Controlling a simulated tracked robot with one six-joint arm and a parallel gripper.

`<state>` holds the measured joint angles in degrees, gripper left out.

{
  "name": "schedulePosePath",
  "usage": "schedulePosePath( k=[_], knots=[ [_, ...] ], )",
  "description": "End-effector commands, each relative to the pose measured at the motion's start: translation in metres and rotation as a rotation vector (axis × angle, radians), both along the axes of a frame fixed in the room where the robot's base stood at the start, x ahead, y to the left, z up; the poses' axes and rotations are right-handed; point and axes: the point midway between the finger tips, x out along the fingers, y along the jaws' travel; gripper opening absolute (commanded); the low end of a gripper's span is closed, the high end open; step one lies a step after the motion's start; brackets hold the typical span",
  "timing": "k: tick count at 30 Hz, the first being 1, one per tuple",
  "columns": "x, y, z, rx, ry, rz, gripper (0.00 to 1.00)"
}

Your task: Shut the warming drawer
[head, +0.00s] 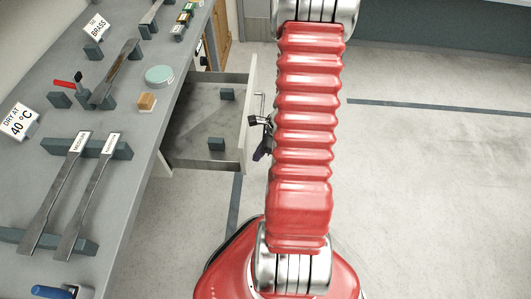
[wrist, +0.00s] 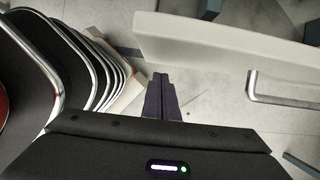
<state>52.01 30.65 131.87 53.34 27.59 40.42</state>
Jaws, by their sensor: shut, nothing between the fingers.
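The warming drawer (head: 205,104) stands pulled out from the bench's side in the head view, with its grey inside showing. Its cream front panel (head: 249,117) faces right and carries a metal bar handle (head: 261,104). In the wrist view the front panel (wrist: 230,42) crosses the top right, with the handle (wrist: 284,91) at the right. My gripper (head: 261,153) is partly hidden behind my red arm, on the outer side of the front panel near its lower end. In the wrist view my gripper (wrist: 160,77) is shut and empty, close to the panel's left end. Whether it touches the panel is unclear.
Two dark blocks (head: 216,144) (head: 227,94) lie inside the drawer. The grey bench (head: 130,150) at left holds flat metal specimens (head: 62,185) on racks, label cards (head: 20,121) and a pale green disc (head: 159,75). The floor (head: 420,180) at right is clear.

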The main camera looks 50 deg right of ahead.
Motion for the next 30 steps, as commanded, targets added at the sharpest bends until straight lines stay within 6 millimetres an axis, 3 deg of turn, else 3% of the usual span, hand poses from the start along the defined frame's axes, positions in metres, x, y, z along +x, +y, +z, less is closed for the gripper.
schedulePosePath(
  k=[6, 16, 30],
  knots=[
    [0.012, 0.009, 0.0, -0.001, 0.001, 0.001, 0.0],
    [0.013, 0.015, 0.0, 0.0, 0.0, 0.001, 0.0],
    [0.022, 0.013, 0.0, 0.0, 0.0, -0.022, 0.0]
  ],
)
